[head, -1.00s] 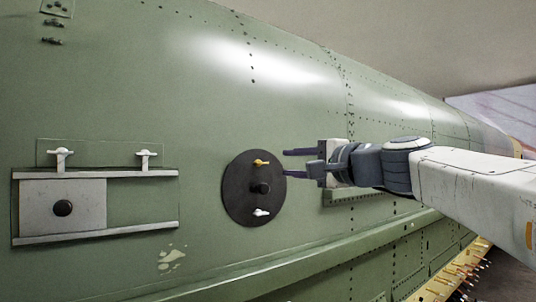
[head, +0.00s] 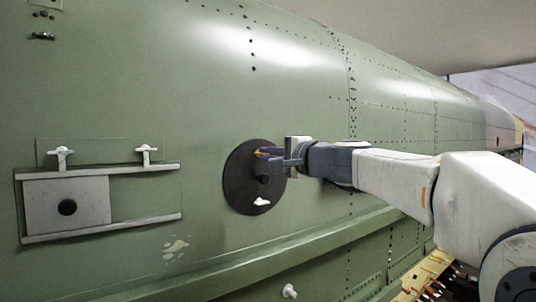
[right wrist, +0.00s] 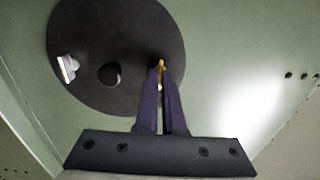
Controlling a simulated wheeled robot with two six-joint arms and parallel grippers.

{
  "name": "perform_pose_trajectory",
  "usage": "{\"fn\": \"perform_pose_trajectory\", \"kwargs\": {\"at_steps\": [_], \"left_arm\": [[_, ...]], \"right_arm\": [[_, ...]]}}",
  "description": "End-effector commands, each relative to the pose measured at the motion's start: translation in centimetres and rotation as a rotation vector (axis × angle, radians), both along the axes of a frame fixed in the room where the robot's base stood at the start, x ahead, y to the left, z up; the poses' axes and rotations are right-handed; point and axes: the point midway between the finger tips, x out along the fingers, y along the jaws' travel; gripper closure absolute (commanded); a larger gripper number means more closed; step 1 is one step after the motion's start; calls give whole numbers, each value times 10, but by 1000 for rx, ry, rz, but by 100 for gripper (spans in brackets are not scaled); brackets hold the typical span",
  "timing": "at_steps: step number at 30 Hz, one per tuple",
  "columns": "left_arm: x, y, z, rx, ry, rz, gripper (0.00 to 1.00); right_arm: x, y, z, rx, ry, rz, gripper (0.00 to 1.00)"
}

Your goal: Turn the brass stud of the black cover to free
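The round black cover (head: 240,190) lies against the green fuselage skin, with a dark knob (head: 264,180) near its middle. The brass stud (head: 259,153) is at the cover's upper part, and a white stud (head: 261,202) is at its lower part. My right gripper (head: 268,156) reaches in from the right to the brass stud. In the right wrist view, the brass stud (right wrist: 161,65) sits between the fingertips, and the fingers are close together on it. The white stud (right wrist: 67,68) and the knob (right wrist: 109,74) stand clear of the fingers. My left gripper is not in view.
To the left, a grey plate (head: 90,188) with a black knob sits between two rails, below two white T-shaped handles (head: 60,156). A ledge (head: 230,250) runs along the skin below the cover. The skin above the cover is clear.

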Motion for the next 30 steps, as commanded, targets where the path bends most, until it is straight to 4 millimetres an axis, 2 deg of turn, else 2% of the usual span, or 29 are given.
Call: {"fn": "perform_pose_trajectory", "kwargs": {"at_steps": [8,14,30], "left_arm": [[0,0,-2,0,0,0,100],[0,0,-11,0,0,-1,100],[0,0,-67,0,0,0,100]], "right_arm": [[0,0,-1,-5,-4,0,100],[0,0,-2,-49,-37,0,100],[0,0,-5,-405,-296,-3,100]]}}
